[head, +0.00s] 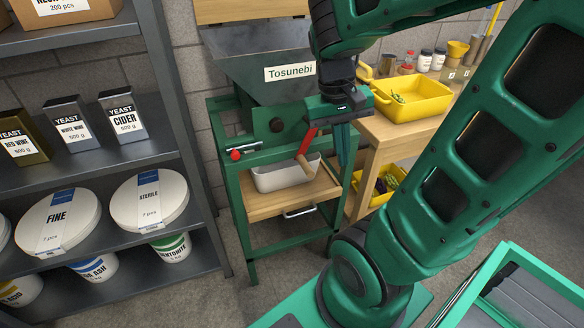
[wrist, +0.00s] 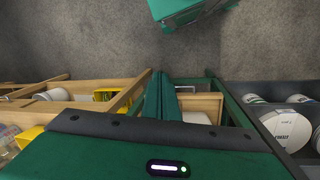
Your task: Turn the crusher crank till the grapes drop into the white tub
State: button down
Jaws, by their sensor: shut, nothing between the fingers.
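The crusher has a grey hopper (head: 262,72) labelled Tosunebi on a green frame (head: 236,215). Its crank has a red arm (head: 307,141) hanging down to a wooden handle (head: 305,165). The white tub (head: 286,177) stands on the wooden shelf under the hopper; part of it also shows in the wrist view (wrist: 196,118). My gripper (head: 342,163) points down, shut and empty, just right of the crank in the head view, and appears apart from the handle. Its closed fingers also show in the wrist view (wrist: 163,80). No grapes show in the hopper; its inside is hidden.
A red-knobbed lever (head: 236,155) sits on the frame's left. A wooden table (head: 392,130) at right holds a yellow bin (head: 425,100) with green contents; another yellow bin (head: 359,198) is below. A dark shelf rack (head: 100,173) stands left. Floor is clear before the crusher.

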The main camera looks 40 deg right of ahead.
jog(key=w+a+f+n+h, duration=0.1)
jog(key=w+a+f+h, duration=0.4)
jog(key=w, duration=0.4)
jog(key=w+a+f+n+h, duration=0.2)
jog(key=w+a, duration=0.5)
jog(key=w, duration=0.3)
jog(key=s+d+r+x, duration=0.1)
jog(key=s+x, duration=0.1)
jog(key=x, duration=1.1)
jog(key=shift+d+r+g, duration=0.2)
jog(key=shift+d+g, duration=0.2)
jog(key=shift+d, duration=0.05)
jog(key=shift+f, duration=0.1)
